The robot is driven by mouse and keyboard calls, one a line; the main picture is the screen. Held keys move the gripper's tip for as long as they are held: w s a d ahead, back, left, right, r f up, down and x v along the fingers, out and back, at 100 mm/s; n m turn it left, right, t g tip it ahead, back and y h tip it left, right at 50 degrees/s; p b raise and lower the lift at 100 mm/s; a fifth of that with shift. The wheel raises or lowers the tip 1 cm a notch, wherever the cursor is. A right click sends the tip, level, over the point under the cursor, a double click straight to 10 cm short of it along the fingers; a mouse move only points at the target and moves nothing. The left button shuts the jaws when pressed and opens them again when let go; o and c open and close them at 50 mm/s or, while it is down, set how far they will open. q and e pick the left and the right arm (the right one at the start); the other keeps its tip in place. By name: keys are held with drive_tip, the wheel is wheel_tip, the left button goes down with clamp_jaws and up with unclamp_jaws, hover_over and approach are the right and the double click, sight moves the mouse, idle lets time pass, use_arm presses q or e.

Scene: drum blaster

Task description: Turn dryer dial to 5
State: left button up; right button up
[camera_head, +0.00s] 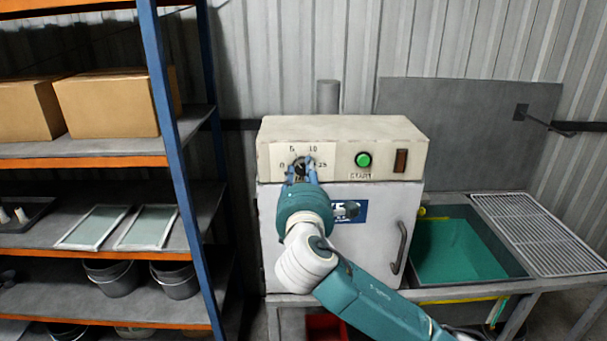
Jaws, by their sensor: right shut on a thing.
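The dryer (345,270) is a pale cabinet with a control box on top. On its panel is a dark dial (300,169) with the marks 0, 5, 10 and 25 around it. My right gripper (301,168) is at the panel, its blue fingers on either side of the dial and shut on it. The fingers and wrist hide part of the dial, and I cannot tell exactly which mark it points to. My left gripper is not in view.
A green START button (363,160) and a dark red switch (401,161) sit right of the dial. A shelf rack (186,200) with boxes and buckets stands at left. A sink with green contents (460,252) and a drying grate (540,233) are at right.

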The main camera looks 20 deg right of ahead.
drive_tip(key=shift+a+f, duration=0.15)
drive_tip(key=shift+f, duration=0.2)
drive_tip(key=o, duration=1.1)
drive_tip(key=shift+c, duration=0.2)
drive_tip(key=shift+o, duration=0.4)
drive_tip(key=shift+r, duration=0.15)
drive_tip(key=v, duration=1.2)
drive_tip(key=shift+a, duration=0.1)
